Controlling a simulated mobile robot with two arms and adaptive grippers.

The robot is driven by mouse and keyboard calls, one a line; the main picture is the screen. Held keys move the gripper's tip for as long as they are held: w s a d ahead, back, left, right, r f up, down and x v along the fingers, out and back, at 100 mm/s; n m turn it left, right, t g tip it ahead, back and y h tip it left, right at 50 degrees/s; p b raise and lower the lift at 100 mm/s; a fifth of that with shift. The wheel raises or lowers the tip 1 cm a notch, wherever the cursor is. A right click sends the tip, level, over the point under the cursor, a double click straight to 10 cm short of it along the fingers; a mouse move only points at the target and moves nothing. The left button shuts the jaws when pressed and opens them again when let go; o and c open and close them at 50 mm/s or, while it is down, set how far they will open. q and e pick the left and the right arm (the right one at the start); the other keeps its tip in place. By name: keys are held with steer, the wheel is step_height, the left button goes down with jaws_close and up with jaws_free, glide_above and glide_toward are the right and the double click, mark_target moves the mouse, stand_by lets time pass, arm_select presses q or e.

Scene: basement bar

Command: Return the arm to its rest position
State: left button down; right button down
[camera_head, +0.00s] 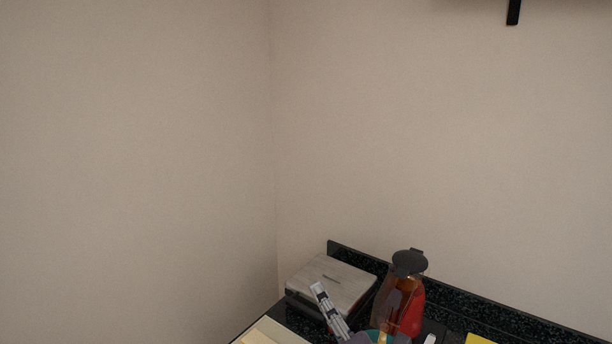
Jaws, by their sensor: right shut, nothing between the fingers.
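My right gripper (318,290) shows at the bottom of the head view, light grey with dark bands. It points up and to the left, its fingers are together, and nothing shows between them. It appears in front of a flat appliance with a light grey lid (332,283) on the dark counter. I cannot tell how far above the counter it is. Most of my right arm is below the frame. My left gripper is not in view.
A blender-like jug with a dark lid (409,262) and a red item (411,318) stand right of the gripper. A yellow item (479,339) and a pale board (271,333) are at the lower edge. The counter's dark backsplash (465,302) meets bare walls (440,150).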

steer(key=s+d+f+m+g+h, duration=0.45)
steer(key=d+f+m, duration=0.3)
steer(key=f, duration=0.25)
steer(key=s+d+f+m+g+h, duration=0.3)
steer(key=s+d+f+m, duration=0.3)
steer(key=f+m, duration=0.35)
steer(key=s+d+f+m+g, duration=0.2)
steer(key=s+f+m+g, duration=0.25)
steer(key=s, duration=0.55)
steer(key=s+d+f+m+g, duration=0.25)
steer(key=s+f, duration=0.25)
steer(key=s, duration=0.5)
step_height(320, 180, down, 33)
steer(key=s+g+b, duration=0.2)
steer(key=b, duration=0.5)
steer(key=s+d+f+b, duration=0.1)
steer(key=s+f+b, duration=0.1)
steer(key=s+f, duration=0.6)
steer(key=s+d+f+b, duration=0.1)
steer(key=s+f+b, duration=0.2)
steer(key=s+f, duration=0.6)
step_height(320, 180, down, 5)
steer(key=shift+d+g, duration=0.3)
steer(key=shift+g, duration=0.05)
